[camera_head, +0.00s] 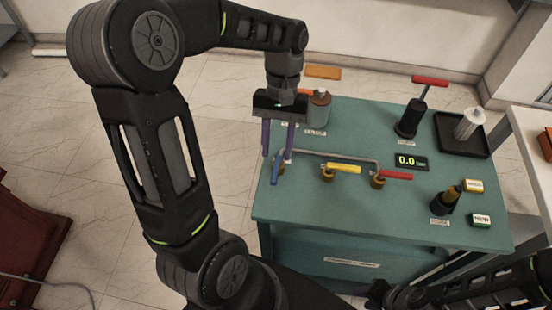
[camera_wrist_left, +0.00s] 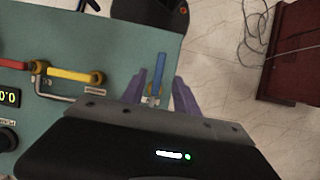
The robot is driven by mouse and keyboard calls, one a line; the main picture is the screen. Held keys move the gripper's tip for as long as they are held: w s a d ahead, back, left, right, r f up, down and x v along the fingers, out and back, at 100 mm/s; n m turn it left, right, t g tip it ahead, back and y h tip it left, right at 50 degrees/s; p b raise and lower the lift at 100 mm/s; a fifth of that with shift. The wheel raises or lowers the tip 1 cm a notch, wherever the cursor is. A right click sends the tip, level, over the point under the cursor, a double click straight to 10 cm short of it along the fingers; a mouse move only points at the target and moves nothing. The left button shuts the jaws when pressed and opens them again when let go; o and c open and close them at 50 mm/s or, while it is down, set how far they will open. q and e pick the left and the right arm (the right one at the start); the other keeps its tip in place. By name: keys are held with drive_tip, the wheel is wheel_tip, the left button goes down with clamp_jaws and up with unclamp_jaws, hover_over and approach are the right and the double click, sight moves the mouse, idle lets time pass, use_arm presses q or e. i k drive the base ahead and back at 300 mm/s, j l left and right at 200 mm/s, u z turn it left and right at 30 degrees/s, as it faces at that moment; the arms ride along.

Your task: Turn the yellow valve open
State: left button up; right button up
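The yellow valve handle (camera_head: 344,168) lies flat to the right on its brass valve, in the middle of the pipe on the green bench. It also shows in the left wrist view (camera_wrist_left: 75,75), left of my fingers. My left gripper (camera_head: 278,154) is open, its two purple fingers pointing down at the bench's left end. In the left wrist view, the blue valve handle (camera_wrist_left: 158,75) appears between the open fingers (camera_wrist_left: 160,85); contact cannot be told. My right arm is at the lower right; its gripper (camera_head: 380,293) is dark and its fingers are unclear.
A red valve handle (camera_head: 397,175) is right of the yellow one. A display (camera_head: 411,161) reads 0.0. The bench front is clear.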

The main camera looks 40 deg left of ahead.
sight(343, 169)
drive_tip(key=k, duration=1)
